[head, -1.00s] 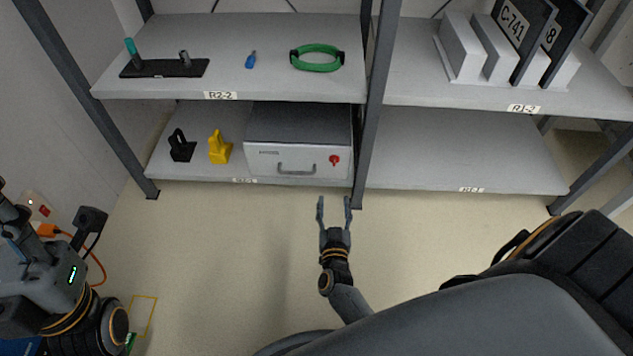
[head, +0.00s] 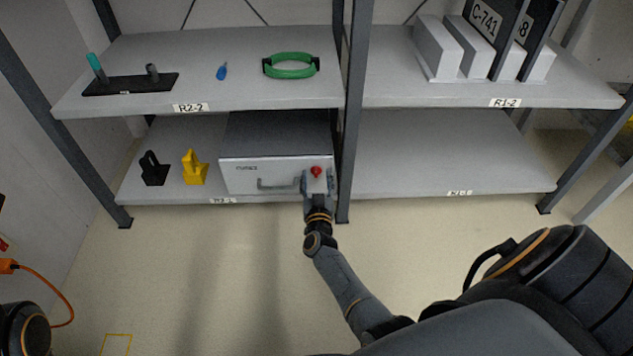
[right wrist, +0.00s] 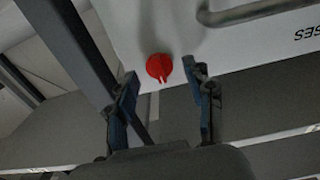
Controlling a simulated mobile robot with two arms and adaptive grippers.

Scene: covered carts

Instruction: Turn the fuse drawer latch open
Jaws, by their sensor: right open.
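The fuse drawer is a grey box (head: 240,172) on the lower left shelf, with a bar handle (head: 278,184) on its pale front. Its red latch knob (head: 316,171) is at the right end of the front. In the right wrist view the red latch (right wrist: 159,68) shows a small pointer tab toward the gripper. My right gripper (head: 317,182) is at the drawer front by the latch. In the right wrist view its fingers (right wrist: 165,82) are apart, one on each side of the latch, and no contact is clear. My left gripper is not in view.
A dark shelf post (head: 350,130) stands just right of the drawer. A yellow object (head: 194,168) and a black object (head: 153,169) stand left of it. The upper shelf holds a green ring (head: 291,66). The lower right shelf (head: 440,155) is empty.

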